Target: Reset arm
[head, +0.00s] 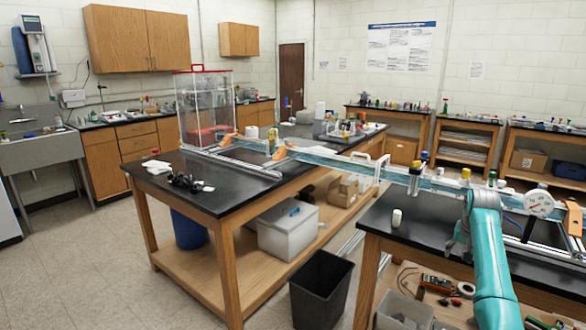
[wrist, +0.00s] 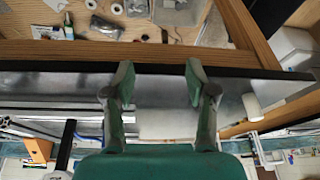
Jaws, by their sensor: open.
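My teal arm (head: 490,250) rises at the right of the head view, beside the black-topped bench (head: 425,215). My gripper (wrist: 157,80) shows in the wrist view with its two fingers well apart and nothing between them. It is above the bench's edge, with the black edge and the wooden rail crossing beyond the fingertips. In the head view a grey finger of it shows left of the arm, but its jaws are not clear.
A small white cylinder (head: 396,217) stands on the bench near my gripper. A long clear channel (head: 340,162) spans both benches, with a round gauge (head: 540,203) at right. A dark bin (head: 320,288) stands on the floor between the benches. Open floor (head: 100,270) lies at left.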

